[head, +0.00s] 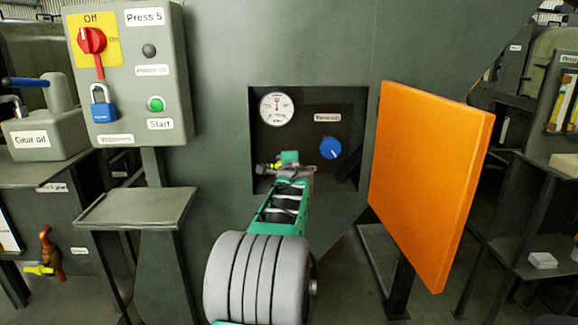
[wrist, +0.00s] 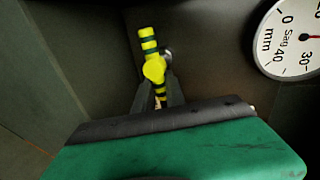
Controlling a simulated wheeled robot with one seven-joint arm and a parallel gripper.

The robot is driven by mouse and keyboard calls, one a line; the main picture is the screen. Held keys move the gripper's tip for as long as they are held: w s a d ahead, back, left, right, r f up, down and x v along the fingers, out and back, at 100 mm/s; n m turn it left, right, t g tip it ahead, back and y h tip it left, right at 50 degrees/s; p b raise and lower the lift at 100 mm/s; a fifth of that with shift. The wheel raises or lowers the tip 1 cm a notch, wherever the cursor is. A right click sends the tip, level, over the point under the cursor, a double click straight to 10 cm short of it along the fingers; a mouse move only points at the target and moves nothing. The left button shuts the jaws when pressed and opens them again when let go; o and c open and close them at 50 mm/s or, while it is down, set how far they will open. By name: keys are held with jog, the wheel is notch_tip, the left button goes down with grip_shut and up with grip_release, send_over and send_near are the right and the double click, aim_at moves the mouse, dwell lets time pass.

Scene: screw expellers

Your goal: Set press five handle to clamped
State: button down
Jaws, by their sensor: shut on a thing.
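The handle (wrist: 150,50) is yellow with dark bands. In the wrist view it stands nearly upright, leaning slightly, beside a grey pivot on the recess's dark back wall. In the head view a small bit of yellow (head: 276,166) shows at the end of my arm, inside the recess of the press marked Press 5. My gripper (wrist: 158,92) is shut on the lower part of the handle. No clamped or unclamped marking is readable beside the handle.
The recess holds a white dial gauge (head: 276,108) marked Sag mm and a blue knob (head: 330,148). An orange door (head: 428,185) stands open to the right. The Press 5 control box (head: 128,75) and a shelf (head: 137,207) are on the left. Recess walls closely surround my gripper.

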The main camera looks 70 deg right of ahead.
jog(key=shift+f+m, duration=0.15)
jog(key=shift+m, duration=0.15)
jog(key=c, duration=1.4)
grip_release()
jog(key=v, duration=0.7)
jog(key=shift+s+d, duration=0.1)
jog(key=shift+s+a, duration=0.15)
jog(key=shift+a, duration=0.25)
